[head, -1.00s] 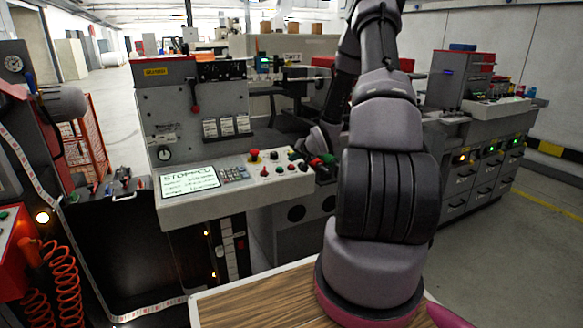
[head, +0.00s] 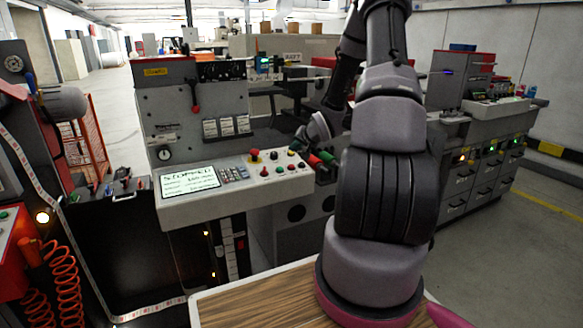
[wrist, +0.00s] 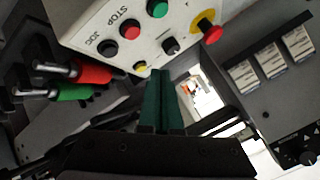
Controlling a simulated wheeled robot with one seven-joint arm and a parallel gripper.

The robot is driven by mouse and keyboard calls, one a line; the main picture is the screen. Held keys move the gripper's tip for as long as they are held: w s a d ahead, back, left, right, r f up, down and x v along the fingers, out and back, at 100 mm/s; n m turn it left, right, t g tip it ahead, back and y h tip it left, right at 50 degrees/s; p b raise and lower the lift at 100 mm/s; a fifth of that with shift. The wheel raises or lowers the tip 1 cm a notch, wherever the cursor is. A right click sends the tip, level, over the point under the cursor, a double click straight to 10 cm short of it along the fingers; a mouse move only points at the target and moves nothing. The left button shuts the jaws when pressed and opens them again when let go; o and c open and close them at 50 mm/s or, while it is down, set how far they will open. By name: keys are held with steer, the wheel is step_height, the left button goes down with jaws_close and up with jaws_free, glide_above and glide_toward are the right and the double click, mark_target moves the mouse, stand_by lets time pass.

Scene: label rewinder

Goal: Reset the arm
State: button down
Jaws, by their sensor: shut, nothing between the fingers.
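My arm rises at the right in the head view and reaches toward the machine's control panel (head: 237,176). In the wrist view my gripper (wrist: 160,76) shows as two green fingers pressed together with nothing between them. The fingertips appear in front of the lower edge of the panel, close to the yellow button (wrist: 140,66). I cannot tell whether they touch it. The red STOP button (wrist: 130,32), black JOG button (wrist: 107,48), green button (wrist: 157,8) and red emergency stop (wrist: 207,28) are beyond. The panel screen (head: 189,182) reads STOPPED.
A red handle (wrist: 92,73) and a green handle (wrist: 78,92) stick out left of my fingers in the wrist view.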

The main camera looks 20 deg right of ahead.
steer(key=shift+r, duration=0.1)
steer(key=s+a+r+n+g+h, duration=0.1)
steer(key=s+a+r, duration=0.1)
steer(key=s+r, duration=0.35)
steer(key=s+a+r+g+h, duration=0.1)
steer(key=s+a+r, duration=0.15)
steer(key=r, duration=0.55)
steer(key=s+a+r+n+h, duration=0.1)
steer(key=s+a+r, duration=0.1)
steer(key=s+r, duration=0.35)
steer(key=s+a+r+y, duration=0.1)
steer(key=s+a+r, duration=0.2)
steer(key=s, duration=0.4)
steer(key=s+a+r+n+g+y, duration=0.1)
steer(key=s+a+r, duration=0.3)
steer(key=s, duration=0.3)
steer(key=s+a+r+y, duration=0.1)
steer(key=s+a+r, duration=0.3)
steer(key=s, duration=0.4)
steer(key=shift+a+g+y, duration=0.4)
